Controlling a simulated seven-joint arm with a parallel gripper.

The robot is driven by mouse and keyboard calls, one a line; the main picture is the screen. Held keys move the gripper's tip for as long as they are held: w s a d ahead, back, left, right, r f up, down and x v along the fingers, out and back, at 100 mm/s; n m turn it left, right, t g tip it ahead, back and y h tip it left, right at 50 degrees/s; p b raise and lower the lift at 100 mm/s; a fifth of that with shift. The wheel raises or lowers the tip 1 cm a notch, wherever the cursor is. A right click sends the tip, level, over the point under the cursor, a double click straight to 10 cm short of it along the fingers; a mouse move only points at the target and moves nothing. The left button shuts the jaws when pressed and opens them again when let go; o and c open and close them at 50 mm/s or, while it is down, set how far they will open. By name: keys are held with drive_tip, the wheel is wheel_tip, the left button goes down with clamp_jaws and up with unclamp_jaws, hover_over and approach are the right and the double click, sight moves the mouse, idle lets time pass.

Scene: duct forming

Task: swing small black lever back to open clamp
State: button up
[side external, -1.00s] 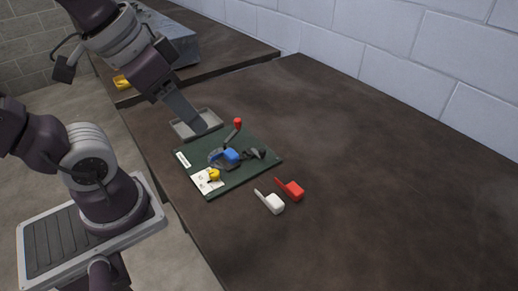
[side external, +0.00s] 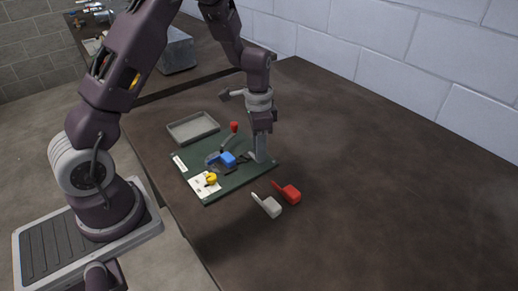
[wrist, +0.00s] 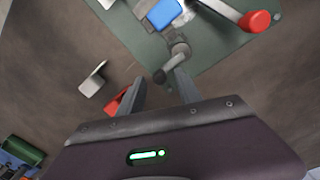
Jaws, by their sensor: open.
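The small black lever (wrist: 160,76) ends in a dark knob and joins a grey clamp body (wrist: 178,48) in the wrist view. My gripper (wrist: 163,80) is open, its fingers either side of the knob in the picture; contact cannot be told. In the side view my gripper (side external: 259,158) points down at the right part of the green board (side external: 215,185) and hides most of the black lever. A blue block (side external: 227,159) sits beside it, also in the wrist view (wrist: 163,14). A larger red-knobbed lever (side external: 234,127) stands behind; its knob shows in the wrist view (wrist: 255,21).
A white handled piece (side external: 268,206) and a red one (side external: 287,193) lie on the table in front of the board. A grey tray (side external: 193,128) is behind it. A yellow part (side external: 211,178) sits on a white card. The table's right side is clear.

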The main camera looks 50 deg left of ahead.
drive_tip(key=shift+f, duration=0.45)
drive_tip(key=shift+c, duration=0.2)
clamp_jaws()
